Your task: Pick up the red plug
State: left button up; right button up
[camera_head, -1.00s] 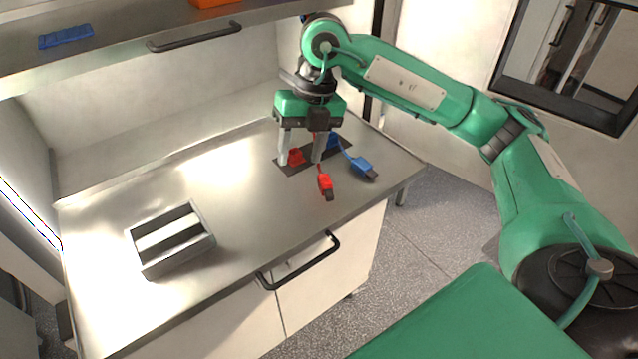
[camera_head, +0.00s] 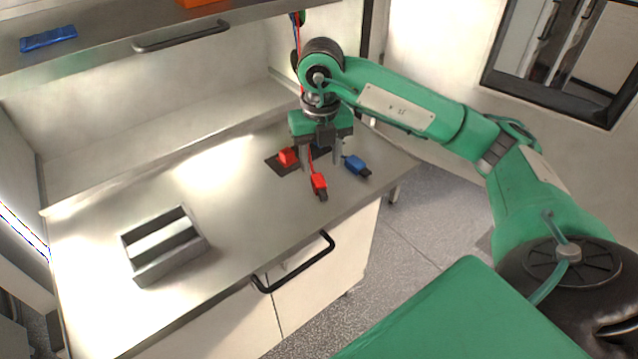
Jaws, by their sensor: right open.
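The red plug (camera_head: 319,183), a small red body with a dark tip, lies on the metal worktop near its front right part. A thin red cable runs back from it between my gripper's fingers. My right gripper (camera_head: 321,163) points down just behind the red plug in the picture, with its two grey fingers apart. The plug shows in front of the fingers, not between them. I cannot tell how high the fingertips are above the worktop. My left gripper is out of view.
A blue plug (camera_head: 357,166) lies to the right. A grey slotted tray (camera_head: 165,265) stands at the left. The worktop between is clear. A shelf (camera_head: 110,58) overhangs the back.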

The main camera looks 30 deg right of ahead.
aim_at(319, 181)
jog(key=shift+f, duration=0.45)
jog(key=shift+f+p, duration=0.6)
jog(key=shift+p, duration=0.1)
jog(key=f+p, duration=0.1)
jog(key=f, duration=0.2)
jog(key=shift+w+f, duration=0.15)
jog(key=shift+w, duration=0.05)
jog(key=shift+f, duration=0.4)
jog(key=shift+c, duration=0.2)
grip_shut()
jog(key=shift+r, duration=0.15)
